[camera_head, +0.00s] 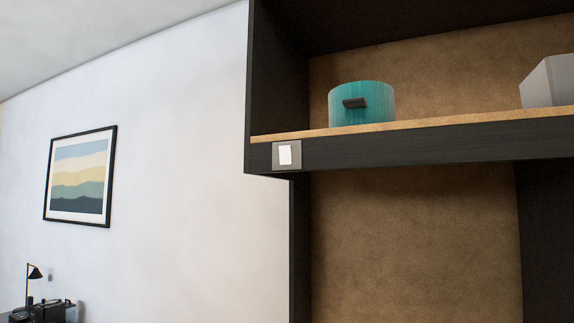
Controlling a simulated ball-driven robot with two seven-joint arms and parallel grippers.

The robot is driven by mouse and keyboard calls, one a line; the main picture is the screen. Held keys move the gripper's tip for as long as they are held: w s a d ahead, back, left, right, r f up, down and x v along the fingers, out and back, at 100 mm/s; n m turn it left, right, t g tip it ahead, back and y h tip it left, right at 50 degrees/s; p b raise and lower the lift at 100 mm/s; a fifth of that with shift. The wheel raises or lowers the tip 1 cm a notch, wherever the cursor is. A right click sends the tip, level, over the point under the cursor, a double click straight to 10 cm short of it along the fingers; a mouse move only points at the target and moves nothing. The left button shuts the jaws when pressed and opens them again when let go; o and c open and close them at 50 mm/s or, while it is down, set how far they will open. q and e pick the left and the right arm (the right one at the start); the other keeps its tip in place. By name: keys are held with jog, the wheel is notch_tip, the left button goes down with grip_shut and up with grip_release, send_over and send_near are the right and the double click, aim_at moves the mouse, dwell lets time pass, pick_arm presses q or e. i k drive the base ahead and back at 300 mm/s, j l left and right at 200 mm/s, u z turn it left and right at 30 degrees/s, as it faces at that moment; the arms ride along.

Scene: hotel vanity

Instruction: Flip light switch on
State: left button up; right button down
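The light switch (285,155) is a small white rocker on a grey square plate. It is set in the dark front edge of the shelf, near its left end. I cannot tell from this view whether the rocker is on or off. Neither of my grippers shows in the head view, and nothing touches or covers the switch.
The shelf (430,124) above the switch holds a teal round container (361,103) with a dark handle and a grey box (549,82). A framed picture (80,177) hangs on the left wall. A small black lamp (34,273) stands at lower left.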

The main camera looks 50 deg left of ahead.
aim_at(285, 152)
jog(key=u, duration=1.65)
